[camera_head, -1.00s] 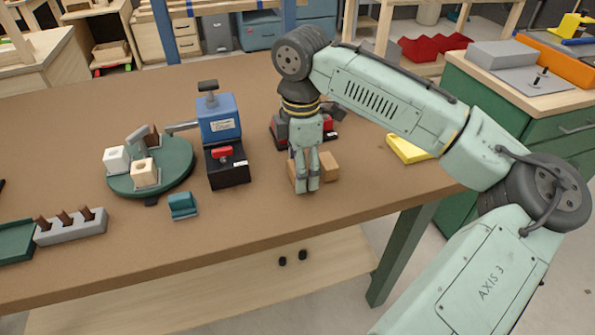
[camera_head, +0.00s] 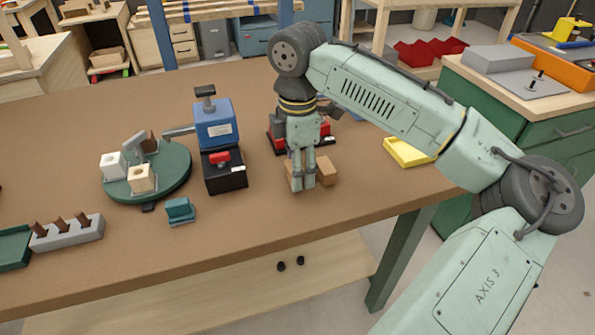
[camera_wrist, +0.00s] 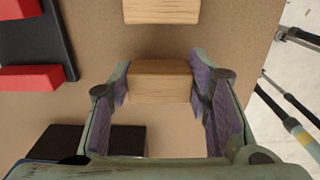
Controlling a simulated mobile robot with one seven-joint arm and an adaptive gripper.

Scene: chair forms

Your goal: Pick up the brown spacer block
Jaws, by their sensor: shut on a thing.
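My gripper (camera_head: 303,184) points down at the worktable near its front right part. It is shut on a brown wooden block (camera_wrist: 160,82), which sits between the two finger pads in the wrist view. In the head view only a sliver of this brown block (camera_head: 289,175) shows beside the fingers, which hide the rest. A second, similar brown block (camera_head: 326,170) stands just right of the fingers. It also shows at the top edge of the wrist view (camera_wrist: 162,10), apart from the jaws. I cannot tell whether the held block is clear of the table.
A black and red fixture (camera_head: 322,140) stands close behind my gripper. A blue press on a black base (camera_head: 224,175) is to the left, then a green round plate (camera_head: 172,182) with blocks. A yellow tray (camera_head: 408,153) lies right. The table front is mostly clear.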

